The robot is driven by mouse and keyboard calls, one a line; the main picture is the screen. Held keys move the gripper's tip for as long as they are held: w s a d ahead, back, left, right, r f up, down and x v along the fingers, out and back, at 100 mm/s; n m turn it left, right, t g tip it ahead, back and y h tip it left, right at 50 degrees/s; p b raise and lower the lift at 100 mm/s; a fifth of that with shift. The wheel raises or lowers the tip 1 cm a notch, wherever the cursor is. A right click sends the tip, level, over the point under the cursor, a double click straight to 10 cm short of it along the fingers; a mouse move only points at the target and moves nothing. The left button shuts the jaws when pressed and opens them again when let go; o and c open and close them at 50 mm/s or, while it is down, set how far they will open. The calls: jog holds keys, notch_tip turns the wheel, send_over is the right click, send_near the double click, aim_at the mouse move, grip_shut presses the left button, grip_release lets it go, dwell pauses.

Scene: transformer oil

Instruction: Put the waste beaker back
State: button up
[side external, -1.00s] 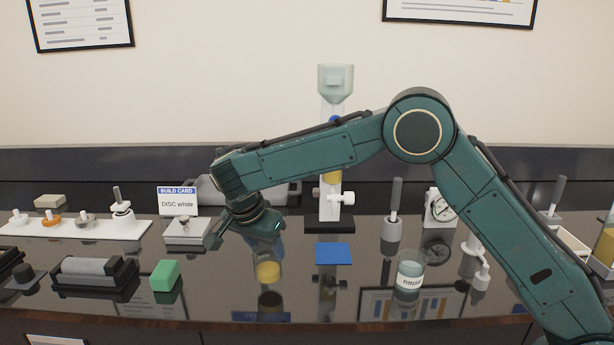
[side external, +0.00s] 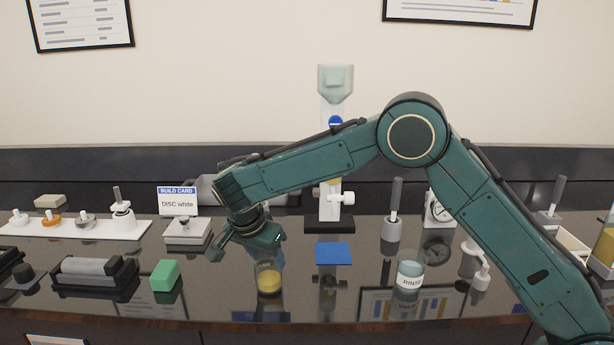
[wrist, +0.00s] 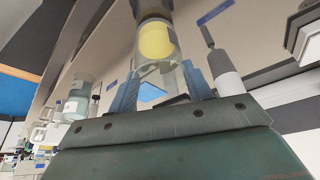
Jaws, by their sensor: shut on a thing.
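The waste beaker (side external: 268,281) is a clear glass beaker with yellow liquid in its lower part. It is upright at or just above the black bench top, left of the blue square pad. My gripper (side external: 262,248) is above it with its fingers pointing down, shut on the upper part of the beaker. In the wrist view the beaker (wrist: 158,45) sits between the two blue-grey fingers, its yellow content clearly seen. I cannot tell for sure whether its base touches the bench.
The blue pad (side external: 333,253) lies right of the beaker, before the filter column stand (side external: 330,226). The RINSE beaker (side external: 409,275) stands further right. A green block (side external: 165,275) and a black holder (side external: 95,275) are at left.

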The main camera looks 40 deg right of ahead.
jog(key=shift+f, duration=0.3)
jog(key=o, duration=1.4)
jog(key=shift+r, duration=0.1)
jog(key=v, duration=1.1)
jog(key=shift+r, duration=0.35)
jog(key=shift+a, duration=0.15)
jog(key=shift+r, duration=0.1)
